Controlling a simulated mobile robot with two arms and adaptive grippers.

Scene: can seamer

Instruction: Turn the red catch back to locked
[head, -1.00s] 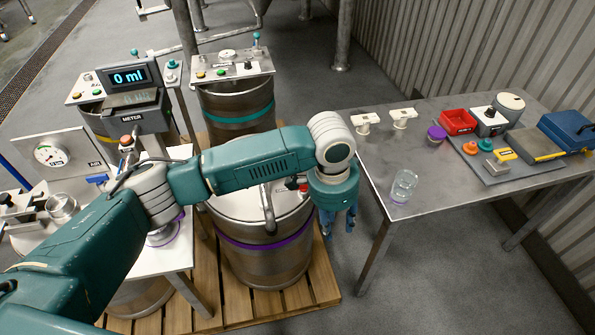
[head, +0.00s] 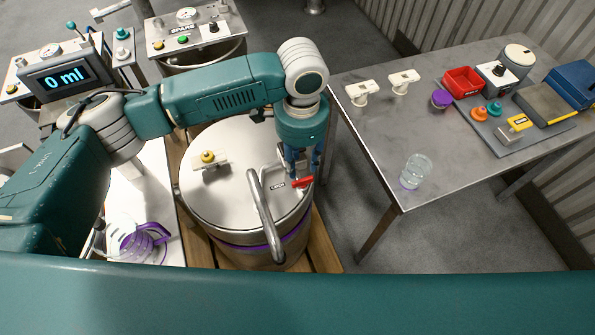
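The red catch (head: 303,182) sits near the right rim of the round metal drum lid (head: 225,195), next to a small dark label on the lid. It shows as a short red bar lying slightly slanted. My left gripper (head: 303,172) points down right above the catch, its blue fingers apart with a gap between them. The fingers partly cover the far side of the catch, and I cannot tell whether they touch it. My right gripper is out of view.
A curved metal handle (head: 264,215) rises from the lid close to the catch. A yellow-knobbed fitting (head: 208,158) is on the lid's left. A grey table (head: 385,150) with a glass jar (head: 416,171) stands right. A purple-handled jug (head: 145,240) is at lower left.

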